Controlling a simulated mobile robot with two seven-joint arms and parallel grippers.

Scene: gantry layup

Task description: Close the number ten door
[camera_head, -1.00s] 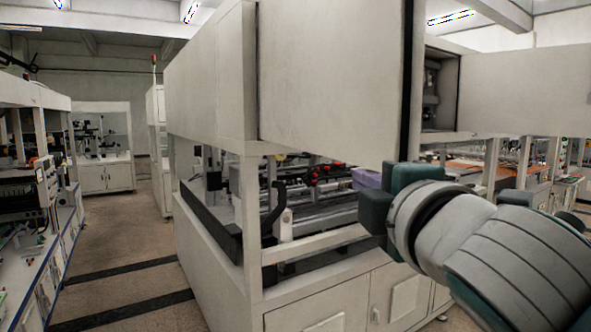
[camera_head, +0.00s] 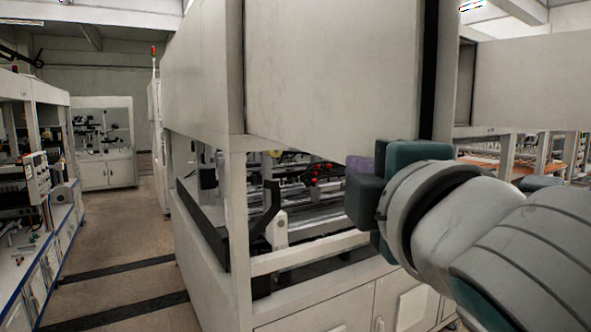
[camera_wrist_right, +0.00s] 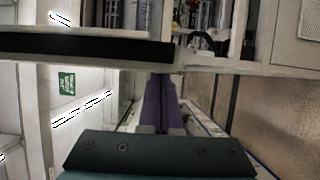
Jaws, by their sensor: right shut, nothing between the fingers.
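A large white door panel (camera_head: 335,75) hangs over the upper front of the machine, with a dark vertical strip at its right edge. I can read no number on it, so I cannot confirm it is door ten. My right gripper (camera_head: 358,164) is at the panel's lower right edge. Its purple fingers (camera_wrist_right: 160,103) are shut and empty in the right wrist view, pointing at a white edge with a black strip (camera_wrist_right: 85,46). I cannot tell whether they touch it. My left gripper is not in view.
Below the panel, the machine's open bay shows rails and red parts (camera_head: 316,174). A white cabinet base (camera_head: 345,305) stands under it. Another white panel (camera_head: 530,80) is at the right. A clear aisle floor (camera_head: 125,235) runs along the left.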

